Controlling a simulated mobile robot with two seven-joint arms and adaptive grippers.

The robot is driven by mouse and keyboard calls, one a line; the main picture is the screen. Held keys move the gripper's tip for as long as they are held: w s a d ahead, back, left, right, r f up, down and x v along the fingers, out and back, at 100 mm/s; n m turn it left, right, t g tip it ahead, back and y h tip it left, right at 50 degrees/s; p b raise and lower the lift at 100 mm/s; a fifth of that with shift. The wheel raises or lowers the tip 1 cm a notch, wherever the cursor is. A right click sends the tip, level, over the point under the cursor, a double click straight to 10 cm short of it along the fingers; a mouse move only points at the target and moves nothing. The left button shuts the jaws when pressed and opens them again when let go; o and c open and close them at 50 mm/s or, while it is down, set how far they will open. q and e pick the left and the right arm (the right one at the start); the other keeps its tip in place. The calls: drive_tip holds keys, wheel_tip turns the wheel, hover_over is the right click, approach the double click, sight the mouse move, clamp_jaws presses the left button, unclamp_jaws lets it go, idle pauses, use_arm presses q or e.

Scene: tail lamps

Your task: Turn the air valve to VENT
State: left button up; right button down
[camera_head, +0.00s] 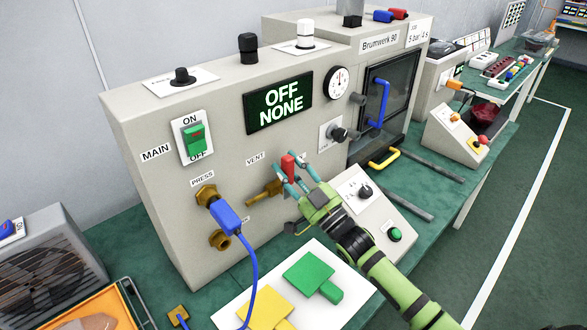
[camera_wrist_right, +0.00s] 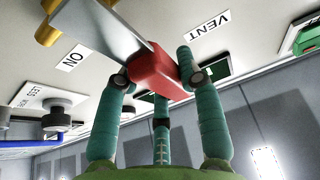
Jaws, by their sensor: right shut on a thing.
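The air valve has a brass body (camera_head: 264,193) on the front of the grey machine, with a red handle (camera_head: 288,164). In the right wrist view, the red handle (camera_wrist_right: 157,72) sits on a grey metal lever (camera_wrist_right: 100,30). The handle lies between the VENT label (camera_wrist_right: 209,27) and the ON label (camera_wrist_right: 74,60). My right gripper (camera_head: 289,174) is shut on the red handle, its teal fingers (camera_wrist_right: 165,85) around it. The VENT label (camera_head: 255,159) also shows in the head view, left of the handle. My left gripper is not in view.
The machine's display (camera_head: 279,104) reads OFF NONE. A blue plug (camera_head: 226,217) with a cable sits in the PRESS fitting. A sloped control box (camera_head: 365,205) stands right of my gripper. A white board (camera_head: 285,290) with yellow and green pieces lies in front.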

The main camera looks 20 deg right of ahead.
drive_tip(key=shift+a+n, duration=0.15)
drive_tip(key=shift+n, duration=0.25)
drive_tip(key=c, duration=0.8)
unclamp_jaws()
drive_tip(key=shift+s, duration=0.1)
drive_tip(key=v, duration=1.1)
drive_tip(key=shift+s+f, duration=0.1)
drive_tip(key=shift+s, duration=0.25)
